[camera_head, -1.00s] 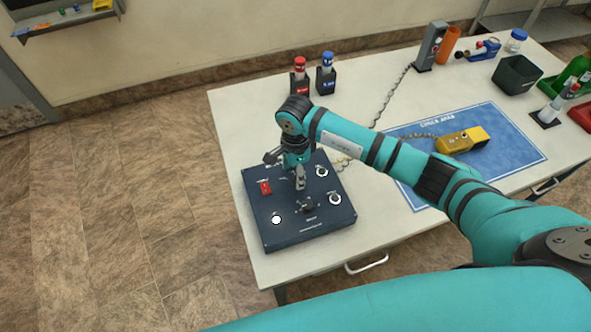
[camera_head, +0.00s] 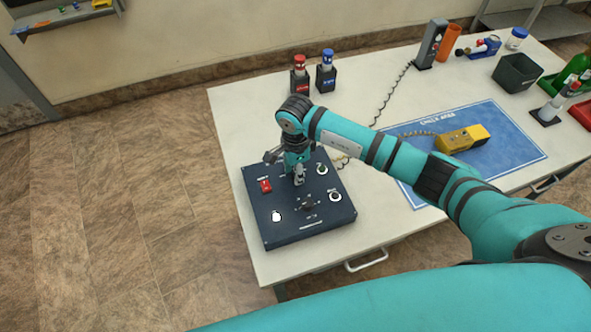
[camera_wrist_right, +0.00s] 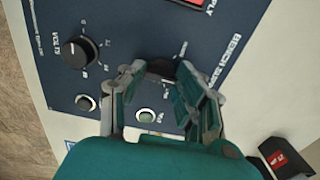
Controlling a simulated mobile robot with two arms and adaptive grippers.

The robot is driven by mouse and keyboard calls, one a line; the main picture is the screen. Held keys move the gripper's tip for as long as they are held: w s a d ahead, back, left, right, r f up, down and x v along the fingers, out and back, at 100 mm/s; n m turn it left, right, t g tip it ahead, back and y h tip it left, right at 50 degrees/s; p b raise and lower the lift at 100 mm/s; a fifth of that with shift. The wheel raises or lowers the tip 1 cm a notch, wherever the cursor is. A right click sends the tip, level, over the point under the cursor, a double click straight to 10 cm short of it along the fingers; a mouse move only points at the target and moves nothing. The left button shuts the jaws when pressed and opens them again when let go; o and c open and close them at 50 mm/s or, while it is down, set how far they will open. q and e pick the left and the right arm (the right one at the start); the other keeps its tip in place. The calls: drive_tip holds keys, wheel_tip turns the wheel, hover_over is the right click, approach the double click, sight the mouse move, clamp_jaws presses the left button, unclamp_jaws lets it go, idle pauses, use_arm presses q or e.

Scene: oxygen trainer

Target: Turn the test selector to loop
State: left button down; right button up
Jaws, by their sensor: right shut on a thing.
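A dark blue control box (camera_head: 275,230) lies on the near left part of the table. It carries a red switch, round white-ringed fittings and dark knobs. My right gripper (camera_head: 299,181) points down over the middle of the box. In the right wrist view my gripper (camera_wrist_right: 163,80) has its fingers on either side of a dark knob (camera_wrist_right: 160,67) and is shut on it. The fingers hide much of this knob, and its label and pointer cannot be read. A separate black knob (camera_wrist_right: 80,52) with a white pointer line stands to its left. My left gripper is not in view.
Red-topped (camera_head: 299,75) and blue-topped (camera_head: 326,72) items stand in black holders behind the box. A yellow device (camera_head: 462,139) lies on the blue mat (camera_head: 515,150).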

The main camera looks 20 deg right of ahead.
drive_tip(key=m+b, duration=0.1)
drive_tip(key=m, duration=0.1)
drive_tip(key=shift+m+b, duration=0.35)
drive_tip(key=shift+m, duration=0.05)
drive_tip(key=m+b, duration=0.1)
drive_tip(key=m, duration=0.1)
drive_tip(key=shift+m, duration=0.4)
drive_tip(key=m+b, duration=0.1)
drive_tip(key=m, duration=0.2)
drive_tip(key=shift+b, duration=0.35)
drive_tip(key=shift+m+b, duration=0.4)
drive_tip(key=shift+m, duration=1)
drive_tip(key=shift+r+m, duration=0.1)
drive_tip(key=shift+m, duration=0.2)
drive_tip(key=o, duration=1.1)
